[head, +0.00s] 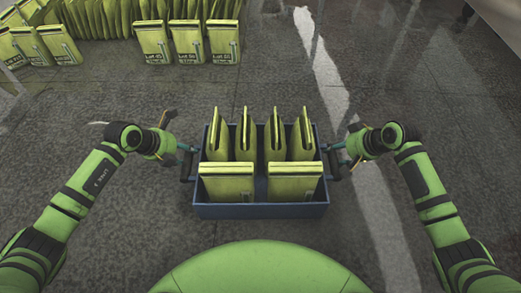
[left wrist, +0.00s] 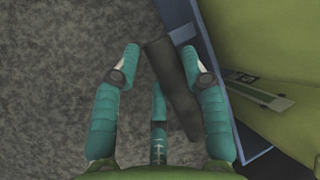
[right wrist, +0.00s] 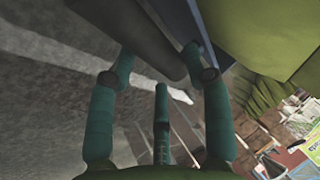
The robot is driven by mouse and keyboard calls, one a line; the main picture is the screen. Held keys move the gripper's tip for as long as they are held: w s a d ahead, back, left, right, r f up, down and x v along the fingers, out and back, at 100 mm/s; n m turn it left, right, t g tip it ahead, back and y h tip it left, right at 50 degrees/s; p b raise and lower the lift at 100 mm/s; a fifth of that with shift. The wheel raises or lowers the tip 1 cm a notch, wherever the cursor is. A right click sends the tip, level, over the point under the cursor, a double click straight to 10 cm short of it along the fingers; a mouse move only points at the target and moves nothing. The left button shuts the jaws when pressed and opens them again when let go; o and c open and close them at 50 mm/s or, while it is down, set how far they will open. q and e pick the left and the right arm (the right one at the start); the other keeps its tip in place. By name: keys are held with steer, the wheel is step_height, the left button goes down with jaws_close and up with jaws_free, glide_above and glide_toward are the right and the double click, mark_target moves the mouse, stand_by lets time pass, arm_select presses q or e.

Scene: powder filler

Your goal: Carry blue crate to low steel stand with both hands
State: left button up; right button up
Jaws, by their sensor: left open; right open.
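The blue crate (head: 262,211) stands on the floor in front of me in the head view, filled with several yellow-green pouches (head: 226,183). It has a dark handle on each side. My left gripper (head: 184,152) is open at the left handle; in the left wrist view the handle (left wrist: 172,85) lies between the open fingers (left wrist: 163,58). My right gripper (head: 339,155) is open at the right handle; in the right wrist view the handle (right wrist: 135,30) crosses between or just beyond the fingers (right wrist: 153,66). I cannot tell whether the fingers touch the handles. No low steel stand shows.
More yellow-green pouches (head: 187,42) stand in rows at the back left. A pale stripe (head: 335,95) runs along the grey floor (head: 420,100) right of the crate. The floor around the crate looks clear. In the right wrist view, blurred clutter (right wrist: 290,135) shows at lower right.

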arm_select(q)
steer(key=shift+w+d+f, duration=0.2)
steer(key=shift+w+f, duration=0.05)
steer(key=shift+f, duration=0.15)
arm_select(e)
steer(key=shift+w+a+f, duration=0.15)
steer(key=shift+w+f, duration=0.1)
steer(key=shift+f, duration=0.1)
arm_select(q)
jaws_close()
arm_select(e)
jaws_close()
